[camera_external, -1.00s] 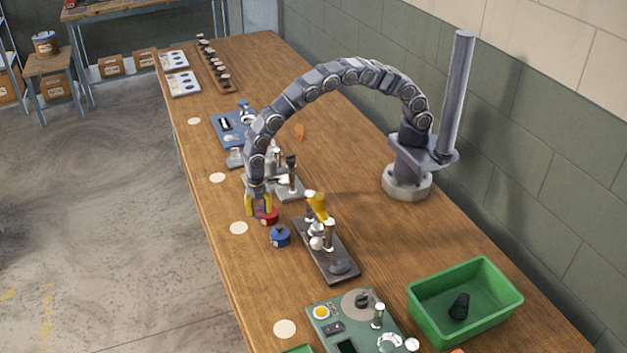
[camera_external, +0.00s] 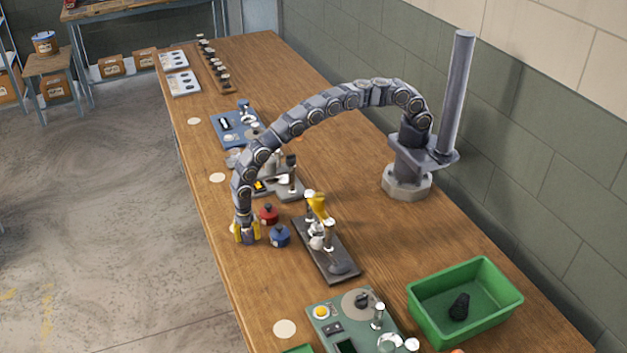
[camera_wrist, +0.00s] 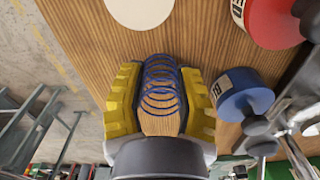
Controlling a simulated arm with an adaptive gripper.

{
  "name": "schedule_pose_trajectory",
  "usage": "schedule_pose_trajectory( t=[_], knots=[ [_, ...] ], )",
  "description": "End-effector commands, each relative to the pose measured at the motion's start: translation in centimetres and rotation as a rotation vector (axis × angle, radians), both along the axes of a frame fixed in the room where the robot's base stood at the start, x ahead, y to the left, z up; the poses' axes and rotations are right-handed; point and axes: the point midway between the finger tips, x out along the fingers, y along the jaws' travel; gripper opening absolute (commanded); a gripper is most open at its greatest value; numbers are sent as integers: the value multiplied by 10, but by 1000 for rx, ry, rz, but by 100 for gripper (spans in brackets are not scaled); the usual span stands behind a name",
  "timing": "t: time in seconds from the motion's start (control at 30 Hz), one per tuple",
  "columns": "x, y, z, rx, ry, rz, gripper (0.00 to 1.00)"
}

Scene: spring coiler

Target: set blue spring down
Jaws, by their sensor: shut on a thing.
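The blue spring (camera_wrist: 160,88) is a wire coil between my yellow fingers in the wrist view. My gripper (camera_wrist: 161,90) is shut on it from both sides. In the external view my gripper (camera_external: 246,233) points down at the left edge of the wooden table, left of the blue pot. The spring itself cannot be made out there. I cannot tell whether the spring touches the table top.
A blue pot (camera_external: 280,237) and a red pot (camera_external: 269,215) stand close on the right. A dark stand with a yellow handle (camera_external: 318,205) is beyond them. White discs (camera_external: 217,177) lie along the left edge. A green bin (camera_external: 460,325) is at the right.

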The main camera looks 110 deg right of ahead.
Motion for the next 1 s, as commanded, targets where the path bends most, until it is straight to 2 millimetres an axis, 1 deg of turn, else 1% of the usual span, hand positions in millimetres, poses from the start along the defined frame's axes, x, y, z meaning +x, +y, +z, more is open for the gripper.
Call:
schedule_pose_trajectory(
  t=[0.23,0.27,0.3,0.33,0.63,0.73,0.87,0.97,1.0],
  knots=[
    [0,0,-2,0,1,0,16],
    [0,0,-3,0,1,0,38],
    [0,0,-2,0,1,0,55],
    [0,0,-2,0,1,0,58],
    [0,0,-2,0,1,0,58],
    [0,0,1,0,0,0,58],
    [0,0,13,0,0,-1,58],
    [0,0,28,-2,1,0,58],
    [0,0,36,-2,0,-1,58]
  ],
)
